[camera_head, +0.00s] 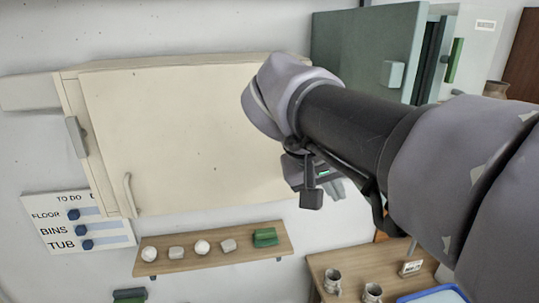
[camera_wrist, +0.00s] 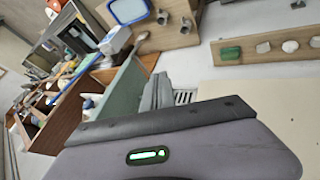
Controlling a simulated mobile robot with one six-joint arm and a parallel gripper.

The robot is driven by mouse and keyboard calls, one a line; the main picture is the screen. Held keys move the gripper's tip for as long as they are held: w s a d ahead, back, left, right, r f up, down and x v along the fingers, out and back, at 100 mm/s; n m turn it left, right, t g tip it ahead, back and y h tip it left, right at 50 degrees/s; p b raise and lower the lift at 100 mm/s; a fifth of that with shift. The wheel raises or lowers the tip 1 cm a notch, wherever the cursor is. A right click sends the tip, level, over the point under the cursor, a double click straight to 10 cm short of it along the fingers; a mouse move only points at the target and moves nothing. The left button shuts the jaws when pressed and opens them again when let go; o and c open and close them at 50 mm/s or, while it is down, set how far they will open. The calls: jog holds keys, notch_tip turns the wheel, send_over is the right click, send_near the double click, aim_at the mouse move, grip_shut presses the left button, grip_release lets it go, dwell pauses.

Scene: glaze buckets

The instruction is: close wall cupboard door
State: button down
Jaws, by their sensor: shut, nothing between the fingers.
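The cream wall cupboard (camera_head: 75,95) hangs at the left of the head view. Its broad cream door (camera_head: 185,135) faces me, with a pale upright handle (camera_head: 128,195) near the lower left corner. I cannot tell whether a narrow gap stands between door and frame. The wrist view shows a cream surface (camera_wrist: 270,115) at the right, probably this door. My gripper (camera_head: 336,190) is just right of the door's lower right part in the head view, partly hidden by my wrist. Its fingers (camera_wrist: 156,92) are together and empty in the wrist view. I see no contact with the door.
A grey-green panel with a pale block (camera_head: 392,74) stands at the upper right, behind my arm. A wooden shelf (camera_head: 215,250) with white lumps and a green block (camera_head: 265,237) is below the cupboard. A wooden table (camera_head: 345,262) with metal mugs is at lower right.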

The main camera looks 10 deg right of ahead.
jog(key=w+d+f+p, duration=0.1)
jog(key=w+d+f, duration=0.1)
jog(key=d+f, duration=0.2)
jog(key=d, duration=0.3)
jog(key=shift+f, duration=0.35)
